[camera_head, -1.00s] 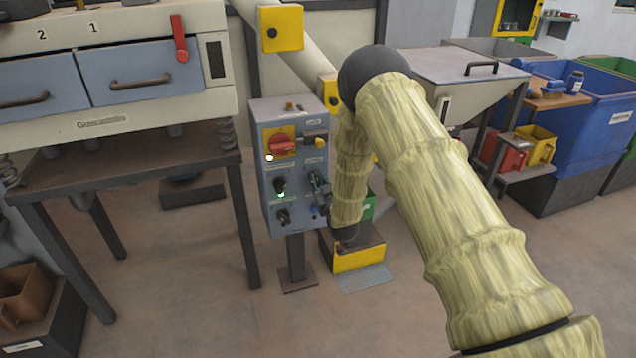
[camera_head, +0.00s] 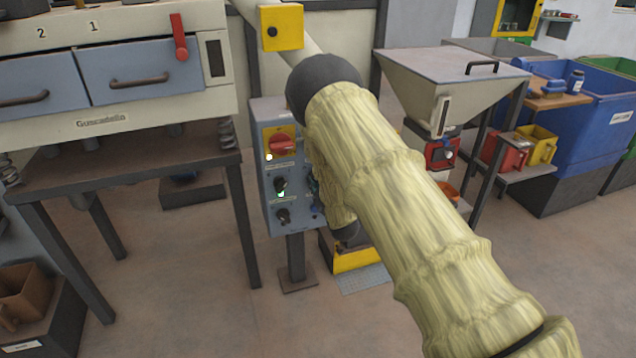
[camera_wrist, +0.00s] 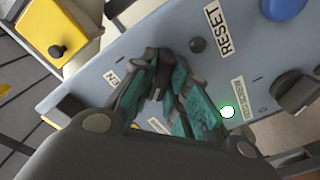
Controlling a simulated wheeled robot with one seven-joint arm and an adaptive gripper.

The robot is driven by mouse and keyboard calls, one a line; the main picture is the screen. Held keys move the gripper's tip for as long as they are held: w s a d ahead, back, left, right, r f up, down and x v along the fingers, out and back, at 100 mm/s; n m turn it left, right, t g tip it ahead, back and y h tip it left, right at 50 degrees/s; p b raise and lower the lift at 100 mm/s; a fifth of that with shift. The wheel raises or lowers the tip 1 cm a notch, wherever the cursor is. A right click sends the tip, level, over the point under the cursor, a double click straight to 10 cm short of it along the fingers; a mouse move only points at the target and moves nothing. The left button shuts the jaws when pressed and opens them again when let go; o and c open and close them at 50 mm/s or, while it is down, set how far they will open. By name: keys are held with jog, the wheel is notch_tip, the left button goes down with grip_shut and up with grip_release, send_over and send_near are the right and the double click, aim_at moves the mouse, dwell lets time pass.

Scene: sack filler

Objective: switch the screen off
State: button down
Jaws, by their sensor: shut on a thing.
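The grey-blue control box (camera_head: 268,217) stands on a post. Its face carries a red knob (camera_head: 281,146) on a yellow plate, and black knobs (camera_head: 280,186) below it. My gripper (camera_wrist: 158,72) is close over the panel (camera_wrist: 128,50) in the wrist view. Its fingertips are together on a small thing that they mostly hide, so I cannot tell which control it is. In the head view my arm covers the panel's right side and most of the gripper.
A black knob (camera_wrist: 297,92), a blue button (camera_wrist: 283,7) and a small dark button (camera_wrist: 197,45) lie close to the fingers. A yellow box (camera_wrist: 55,25) with a black button stands beyond the panel. The sieve machine (camera_head: 150,125) is at left, the hopper (camera_head: 440,85) at right.

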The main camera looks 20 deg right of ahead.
jog(key=shift+f, duration=0.1)
jog(key=c, duration=1.4)
grip_release()
jog(key=s, duration=1.2)
jog(key=shift+d, duration=0.15)
